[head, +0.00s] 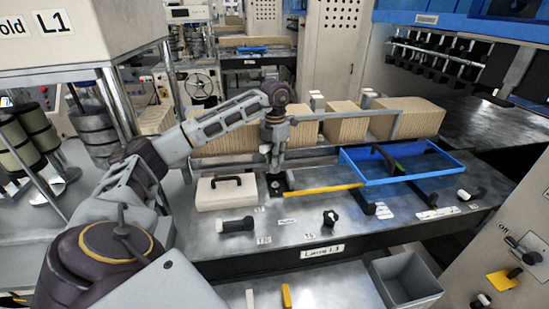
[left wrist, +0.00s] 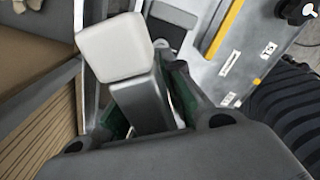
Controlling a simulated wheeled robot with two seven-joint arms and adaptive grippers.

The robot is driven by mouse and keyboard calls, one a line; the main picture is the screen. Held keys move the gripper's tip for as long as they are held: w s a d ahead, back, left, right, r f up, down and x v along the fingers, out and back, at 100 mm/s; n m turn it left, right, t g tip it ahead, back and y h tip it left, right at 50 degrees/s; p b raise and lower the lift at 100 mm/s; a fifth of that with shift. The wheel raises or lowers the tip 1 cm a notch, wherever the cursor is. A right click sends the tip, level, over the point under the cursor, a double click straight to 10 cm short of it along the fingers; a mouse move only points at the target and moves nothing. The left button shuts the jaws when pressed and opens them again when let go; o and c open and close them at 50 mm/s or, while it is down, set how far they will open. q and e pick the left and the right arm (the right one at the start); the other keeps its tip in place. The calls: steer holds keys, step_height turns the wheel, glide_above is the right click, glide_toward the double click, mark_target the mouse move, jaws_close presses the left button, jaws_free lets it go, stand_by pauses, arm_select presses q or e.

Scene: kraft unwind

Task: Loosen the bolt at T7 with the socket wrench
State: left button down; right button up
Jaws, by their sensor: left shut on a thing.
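My left gripper (head: 274,168) points down over the back of the metal bench. In the left wrist view it is shut on a grey bar with a pale, block-shaped end (left wrist: 115,50); whether this is the socket wrench I cannot tell. A small dark fitting (head: 275,186) lies just below the gripper in the head view. The bolt and the T7 label cannot be made out; the small labels are too blurred to read. My right gripper is in neither view.
A pale box with a black handle (head: 225,194) stands left of the gripper. A yellow bar (head: 322,189) and a blue tray (head: 402,180) lie to the right. Corrugated stacks (head: 408,118) stand behind; a grey bin (head: 408,284) is below.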

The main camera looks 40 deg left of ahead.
mark_target(275, 169)
arm_select(q)
steer(key=shift+m, duration=0.4)
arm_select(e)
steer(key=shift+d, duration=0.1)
arm_select(q)
steer(key=shift+m, duration=0.8)
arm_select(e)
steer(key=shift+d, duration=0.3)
arm_select(q)
steer(key=shift+f+b, duration=0.3)
steer(key=shift+f, duration=0.05)
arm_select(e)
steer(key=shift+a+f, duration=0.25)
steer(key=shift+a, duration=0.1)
